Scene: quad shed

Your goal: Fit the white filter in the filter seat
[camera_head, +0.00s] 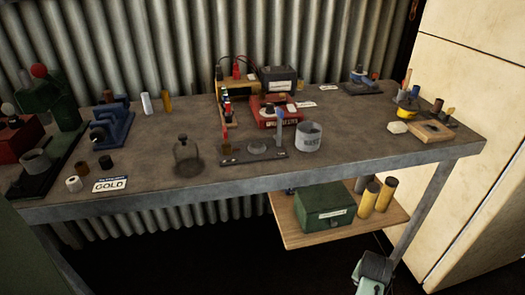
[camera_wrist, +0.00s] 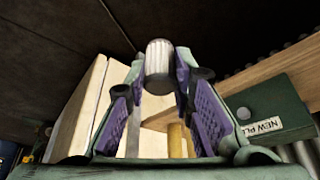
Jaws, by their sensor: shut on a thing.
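My gripper (camera_wrist: 158,72) is shut on a white ribbed cylinder with a dark end cap, the white filter (camera_wrist: 159,52), held between the fingertips in the wrist view. In the head view my gripper (camera_head: 376,268) is at the bottom right, below and in front of the bench edge. I cannot make out the filter there. I cannot tell for sure which fixture is the filter seat. A blue fixture (camera_head: 113,124) stands at the bench's left, and another blue item (camera_head: 360,80) is at the back right. A white cylinder (camera_head: 147,103) stands upright behind the left blue fixture.
Below, a shelf (camera_head: 290,232) carries a green box (camera_head: 326,206) and yellow cylinders (camera_head: 385,195). A cream cabinet (camera_head: 470,90) stands right.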

